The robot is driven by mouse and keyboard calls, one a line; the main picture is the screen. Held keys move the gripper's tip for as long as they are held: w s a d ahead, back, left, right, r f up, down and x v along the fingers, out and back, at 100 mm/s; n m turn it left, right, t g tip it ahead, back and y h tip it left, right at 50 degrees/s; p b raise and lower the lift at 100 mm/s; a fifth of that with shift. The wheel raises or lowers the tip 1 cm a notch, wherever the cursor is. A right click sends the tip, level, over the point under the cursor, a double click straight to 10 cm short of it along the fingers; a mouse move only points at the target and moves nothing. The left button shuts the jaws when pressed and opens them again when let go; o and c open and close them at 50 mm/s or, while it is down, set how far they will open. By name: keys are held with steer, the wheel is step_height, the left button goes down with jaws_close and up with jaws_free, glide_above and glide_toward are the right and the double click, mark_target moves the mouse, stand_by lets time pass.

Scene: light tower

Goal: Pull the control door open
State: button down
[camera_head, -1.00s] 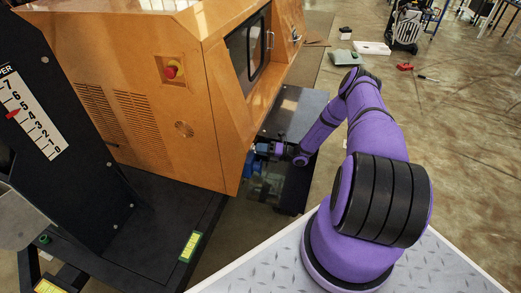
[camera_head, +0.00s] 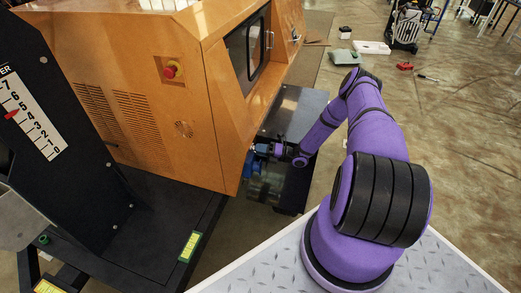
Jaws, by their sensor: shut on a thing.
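The orange cabinet (camera_head: 185,110) of the light tower stands at the left and centre. My gripper (camera_head: 254,161) is low beside the cabinet's front right edge, reaching in from the right. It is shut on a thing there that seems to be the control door. The contact is small and mostly hidden, so the door's outline and angle cannot be told. A blurred grey-green surface (camera_head: 265,188) shows just below the gripper.
A red emergency button (camera_head: 171,71) sits recessed in the cabinet. The black mast (camera_head: 75,120) with a number scale is at the left. A dark platform (camera_head: 295,112) lies beside the cabinet.

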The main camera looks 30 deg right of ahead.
steer(key=shift+a+r, duration=0.1)
steer(key=shift+a, duration=0.55)
steer(key=c, duration=1.2)
jaws_free()
steer(key=shift+s+a, duration=0.1)
steer(key=shift+d, duration=0.35)
steer(key=s+d+n+t+h, duration=0.1)
steer(key=s+d+n+h, duration=0.3)
steer(key=s+d+n, duration=0.6)
steer(key=w+a+r+n+g, duration=0.1)
steer(key=a+r+n+g, duration=0.3)
steer(key=r, duration=0.6)
steer(key=w+a+r+n+g+y, duration=0.1)
steer(key=a+r+n+g, duration=0.3)
steer(key=r, duration=0.6)
steer(key=w+a+r+n+g, duration=0.1)
steer(key=a+r+n+g, duration=0.2)
steer(key=r+n, duration=0.4)
step_height(320, 180, up, 3)
steer(key=shift+w+a+r+n+g, duration=0.2)
steer(key=shift+w+a+n+g, duration=0.2)
steer(key=shift+a, duration=0.15)
